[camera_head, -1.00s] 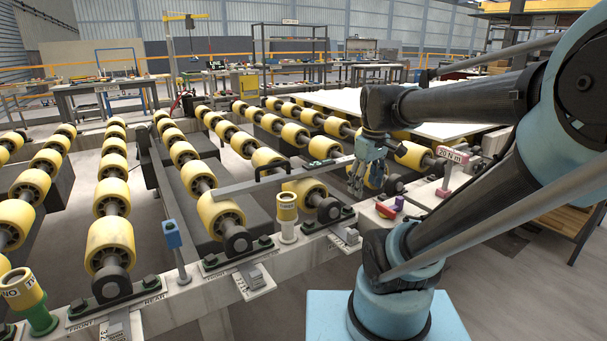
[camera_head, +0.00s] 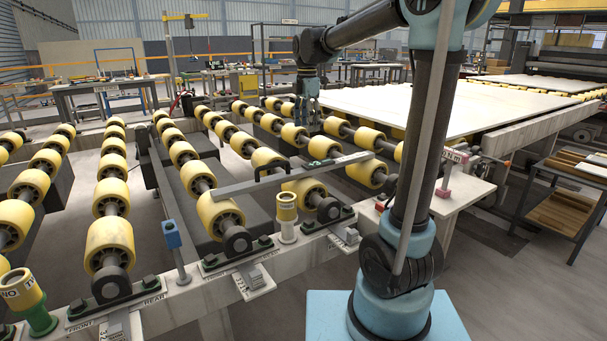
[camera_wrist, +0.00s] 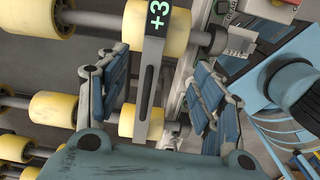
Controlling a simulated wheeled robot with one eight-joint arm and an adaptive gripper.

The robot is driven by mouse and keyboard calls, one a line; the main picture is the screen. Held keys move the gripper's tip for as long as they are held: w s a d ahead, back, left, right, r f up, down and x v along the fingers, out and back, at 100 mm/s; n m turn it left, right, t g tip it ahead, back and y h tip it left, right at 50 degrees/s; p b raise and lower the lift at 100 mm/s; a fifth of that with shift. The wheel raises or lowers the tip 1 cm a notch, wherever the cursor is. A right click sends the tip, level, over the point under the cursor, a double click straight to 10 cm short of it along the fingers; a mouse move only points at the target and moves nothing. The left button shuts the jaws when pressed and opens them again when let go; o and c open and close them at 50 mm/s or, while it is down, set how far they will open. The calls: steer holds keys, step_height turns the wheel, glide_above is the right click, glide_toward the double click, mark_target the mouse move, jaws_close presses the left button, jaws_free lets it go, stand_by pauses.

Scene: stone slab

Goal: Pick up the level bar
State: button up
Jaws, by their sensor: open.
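The level bar (camera_head: 315,170) is a long, thin grey bar with a dark handle. In the head view it lies across the yellow rollers near the front rail. In the wrist view a grey bar with a dark "+3" display (camera_wrist: 156,25), which looks like the level bar, lies between the fingers in the picture. My gripper (camera_head: 307,98) is beyond and above the bar in the head view, apart from it. In the wrist view my gripper (camera_wrist: 155,85) is open, with blue pads on both sides and nothing held. The bar's lower end is partly hidden by my gripper body.
Rows of yellow rollers (camera_head: 113,240) fill the left and middle. A large pale slab (camera_head: 430,108) lies on rollers behind my arm. A low shelf (camera_head: 565,205) is at the right.

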glide_toward(303, 170)
steer(key=shift+n, duration=0.3)
steer(key=f, duration=0.9)
steer(key=shift+w+d, duration=0.15)
steer(key=shift+w, duration=0.05)
steer(key=shift+r, duration=0.1)
jaws_close()
